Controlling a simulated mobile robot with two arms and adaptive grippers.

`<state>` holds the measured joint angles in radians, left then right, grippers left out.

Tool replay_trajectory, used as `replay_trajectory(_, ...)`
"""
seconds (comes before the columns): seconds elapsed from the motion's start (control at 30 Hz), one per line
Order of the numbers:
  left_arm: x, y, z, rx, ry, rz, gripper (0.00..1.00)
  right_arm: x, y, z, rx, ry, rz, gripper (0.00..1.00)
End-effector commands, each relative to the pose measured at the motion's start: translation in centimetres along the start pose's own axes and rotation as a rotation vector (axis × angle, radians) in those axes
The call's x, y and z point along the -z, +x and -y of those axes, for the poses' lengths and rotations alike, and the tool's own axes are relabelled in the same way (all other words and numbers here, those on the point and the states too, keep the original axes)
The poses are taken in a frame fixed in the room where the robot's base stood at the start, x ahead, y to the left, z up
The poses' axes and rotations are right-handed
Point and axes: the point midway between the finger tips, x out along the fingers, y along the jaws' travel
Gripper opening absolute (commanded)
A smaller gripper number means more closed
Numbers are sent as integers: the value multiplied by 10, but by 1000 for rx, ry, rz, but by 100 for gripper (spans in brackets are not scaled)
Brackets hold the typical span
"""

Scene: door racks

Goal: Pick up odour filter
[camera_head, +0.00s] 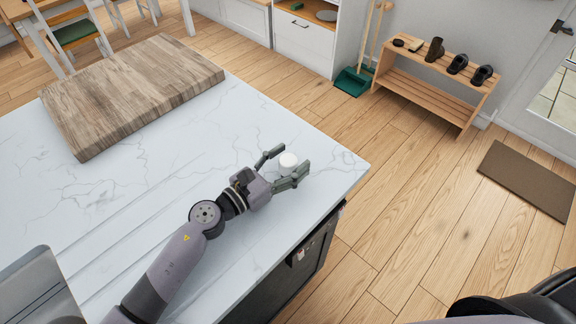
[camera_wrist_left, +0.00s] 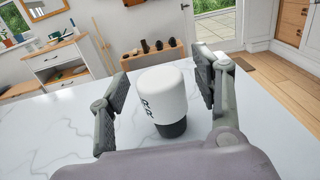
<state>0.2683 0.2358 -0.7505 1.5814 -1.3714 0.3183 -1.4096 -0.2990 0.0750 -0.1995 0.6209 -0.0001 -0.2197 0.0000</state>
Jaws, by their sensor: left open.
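The odour filter appears to be the white cylinder with a dark base (camera_wrist_left: 163,95) standing upright on the marble counter in the left wrist view. It also shows as a white round top (camera_head: 288,160) near the counter's right corner in the head view. My left gripper (camera_head: 290,165) is open, with one finger on each side of the cylinder. In the left wrist view the left gripper's fingers (camera_wrist_left: 165,92) show gaps to the cylinder on both sides. My right gripper is not in view.
A thick wooden board (camera_head: 130,90) lies at the counter's back left. The marble counter (camera_head: 180,150) is clear around the cylinder, with its edge close to the right. A wooden shoe rack (camera_head: 435,85) and a doormat (camera_head: 528,180) are on the floor beyond.

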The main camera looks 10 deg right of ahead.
Motion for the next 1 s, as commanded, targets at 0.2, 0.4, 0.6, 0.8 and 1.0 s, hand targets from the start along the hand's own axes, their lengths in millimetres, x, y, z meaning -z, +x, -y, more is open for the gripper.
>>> replay_trajectory(0.2, 0, 0, 0, 0, 0, 0, 47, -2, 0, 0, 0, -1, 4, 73)
replay_trajectory(0.4, 0, 0, 0, 0, 0, 0, 34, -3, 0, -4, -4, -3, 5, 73)
replay_trajectory(0.6, 0, -1, 0, 0, 0, 0, 21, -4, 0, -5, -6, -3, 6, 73)
replay_trajectory(0.8, 0, -1, 0, 0, 0, 0, 7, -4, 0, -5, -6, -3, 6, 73)
replay_trajectory(1.0, 0, 0, 0, 0, 0, 1, 6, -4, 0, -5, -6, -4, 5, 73)
